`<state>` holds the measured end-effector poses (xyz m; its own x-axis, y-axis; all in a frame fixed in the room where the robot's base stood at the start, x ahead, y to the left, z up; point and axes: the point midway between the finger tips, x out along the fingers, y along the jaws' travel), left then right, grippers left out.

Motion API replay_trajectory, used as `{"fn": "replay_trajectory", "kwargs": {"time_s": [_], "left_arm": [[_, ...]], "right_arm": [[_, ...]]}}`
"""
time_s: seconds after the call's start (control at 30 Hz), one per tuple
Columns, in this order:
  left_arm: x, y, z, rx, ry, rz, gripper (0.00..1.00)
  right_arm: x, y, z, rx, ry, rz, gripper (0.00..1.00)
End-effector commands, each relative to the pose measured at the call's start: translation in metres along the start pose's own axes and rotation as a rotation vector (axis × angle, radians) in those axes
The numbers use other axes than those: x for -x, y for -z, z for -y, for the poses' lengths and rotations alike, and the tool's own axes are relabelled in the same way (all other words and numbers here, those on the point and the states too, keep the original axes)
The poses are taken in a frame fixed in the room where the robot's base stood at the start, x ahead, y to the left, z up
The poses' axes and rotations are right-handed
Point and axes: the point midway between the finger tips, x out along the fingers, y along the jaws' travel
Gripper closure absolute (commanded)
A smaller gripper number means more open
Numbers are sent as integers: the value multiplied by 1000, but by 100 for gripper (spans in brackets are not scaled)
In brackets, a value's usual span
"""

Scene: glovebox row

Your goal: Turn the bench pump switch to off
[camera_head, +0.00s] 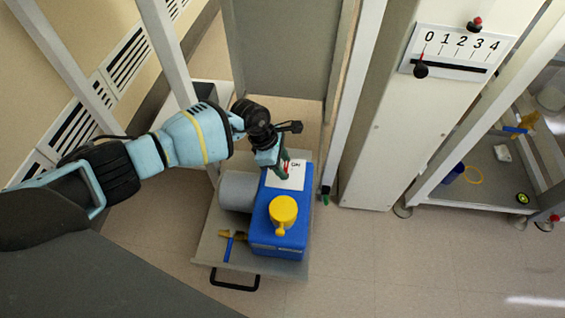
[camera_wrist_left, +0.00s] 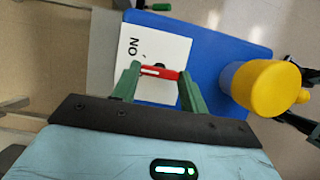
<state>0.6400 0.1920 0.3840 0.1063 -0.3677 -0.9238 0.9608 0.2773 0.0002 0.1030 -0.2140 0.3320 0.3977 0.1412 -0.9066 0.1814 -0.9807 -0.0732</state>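The bench pump (camera_head: 262,236) is a blue box with a yellow cap (camera_head: 284,210) and a grey motor cylinder (camera_head: 238,191). Its white switch plate (camera_head: 297,172) carries the word ON, which also shows on the plate in the left wrist view (camera_wrist_left: 165,48). A red switch lever (camera_wrist_left: 162,73) with a white mark lies crosswise on the plate. My left gripper (camera_wrist_left: 160,78) is at the switch, its green fingers apart on either side of the lever. I cannot tell whether both fingers touch it. The word OFF is not visible. My right gripper is not in view.
The pump stands on a grey cart (camera_head: 210,245) with a black handle (camera_head: 234,282). A blue-handled valve (camera_head: 229,247) lies beside the pump. A white post with a 0 to 4 scale plate (camera_head: 460,52) stands at right. Floor at lower right is clear.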

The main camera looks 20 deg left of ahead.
Motion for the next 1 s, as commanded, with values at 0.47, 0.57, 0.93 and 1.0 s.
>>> {"fn": "replay_trajectory", "kwargs": {"time_s": [0.47, 0.57, 0.93, 1.0], "left_arm": [[2, -1, 2, 66, -27, 1, 79], [3, -1, 2, 120, -51, 0, 79], [4, -2, 4, 354, -147, 0, 79], [3, -2, 4, 390, -163, 1, 79]], "right_arm": [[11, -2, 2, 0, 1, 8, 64], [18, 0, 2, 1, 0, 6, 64], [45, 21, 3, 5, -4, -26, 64], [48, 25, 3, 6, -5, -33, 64]]}}
